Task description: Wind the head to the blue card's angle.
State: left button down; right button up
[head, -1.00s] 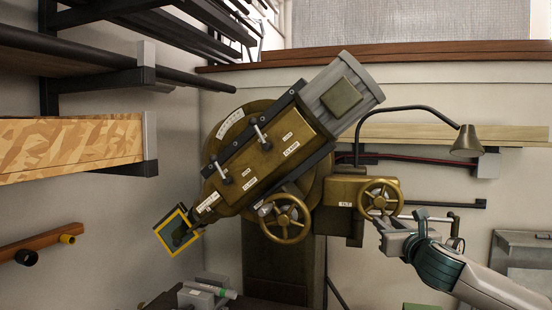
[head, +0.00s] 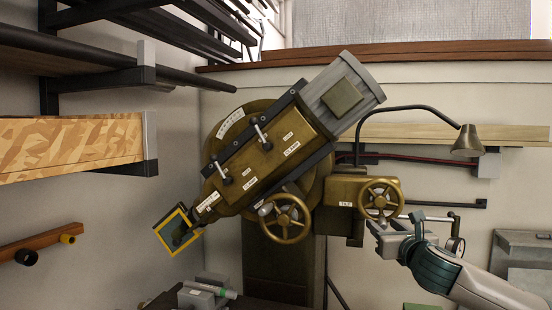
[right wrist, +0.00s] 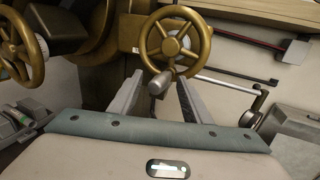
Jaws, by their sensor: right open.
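The machine head (head: 265,150) is a brass and grey body tilted on its column, its grey end up to the right. A pale scale plate (head: 231,122) sits at its upper left; its marks are too small to read. A brass handwheel (head: 380,198) stands right of the head beside a label that seems to read TILT. In the right wrist view the handwheel (right wrist: 175,44) has a grey handle (right wrist: 160,82) pointing toward me. My right gripper (head: 377,233) is open just below the handwheel, its fingers on either side of the handle. I cannot tell whether they touch. I cannot make out a blue card.
A second brass handwheel (head: 285,218) is on the left under the head. A lamp-like brass bell (head: 467,142) hangs from a curved black arm above my right arm. A yellow-framed plate (head: 178,231) juts from the head's lower end. A dial gauge (head: 456,246) sits behind my gripper.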

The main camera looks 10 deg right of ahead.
jog(key=v, duration=0.6)
jog(key=shift+s, duration=0.35)
